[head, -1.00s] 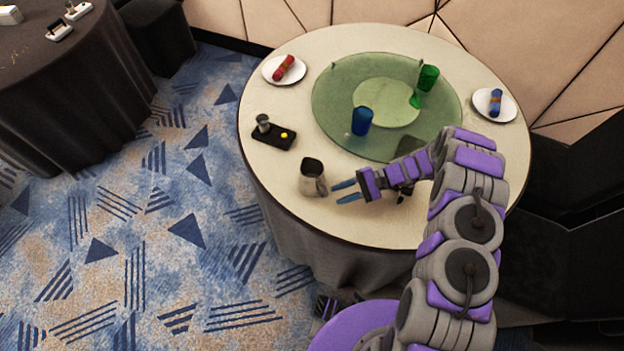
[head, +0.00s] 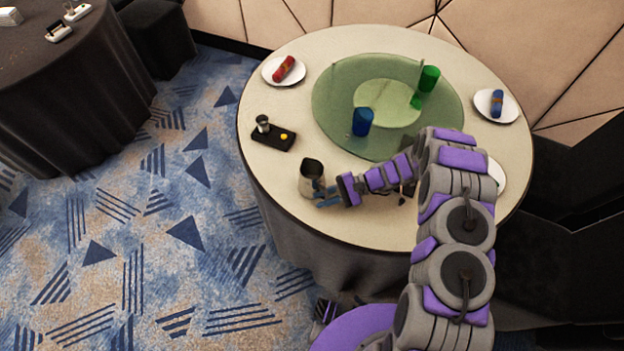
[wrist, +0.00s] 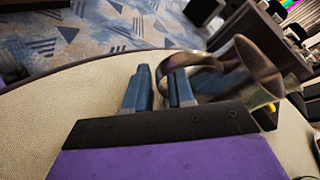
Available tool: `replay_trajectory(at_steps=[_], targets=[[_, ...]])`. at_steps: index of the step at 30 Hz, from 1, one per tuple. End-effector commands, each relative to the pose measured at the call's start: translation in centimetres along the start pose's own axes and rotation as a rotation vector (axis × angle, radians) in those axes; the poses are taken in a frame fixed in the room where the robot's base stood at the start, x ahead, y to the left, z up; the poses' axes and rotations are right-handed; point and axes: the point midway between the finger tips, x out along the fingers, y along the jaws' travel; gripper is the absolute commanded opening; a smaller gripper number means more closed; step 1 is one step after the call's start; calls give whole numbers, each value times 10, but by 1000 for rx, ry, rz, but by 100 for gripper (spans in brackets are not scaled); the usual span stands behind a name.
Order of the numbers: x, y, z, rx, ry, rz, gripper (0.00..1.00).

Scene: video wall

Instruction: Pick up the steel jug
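The steel jug (head: 311,178) stands upright on the round cream table, near its front-left edge in the head view. My gripper (head: 324,192) is at the jug's right side, with its blue fingers at the handle. In the wrist view the jug (wrist: 257,70) is at the right and its looped handle (wrist: 190,66) reaches toward the fingers. The two fingers of my gripper (wrist: 160,90) are apart, with a gap between them. The handle's outer part shows at the gap, partly hidden by the right finger. I cannot tell whether either finger touches it.
A black tray (head: 272,140) with a small cup lies behind the jug. A blue glass (head: 362,121) and a green glass (head: 428,78) stand on the glass turntable (head: 335,75). Plates with a red napkin (head: 284,68) and a blue napkin (head: 496,103) lie farther back.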

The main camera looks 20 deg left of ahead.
Motion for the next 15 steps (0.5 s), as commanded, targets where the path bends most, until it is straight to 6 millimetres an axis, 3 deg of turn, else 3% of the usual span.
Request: replay_trajectory(at_steps=[7, 15], targets=[[0, 0, 0, 0, 0, 0, 0], [0, 0, 0, 0, 0, 0, 0]])
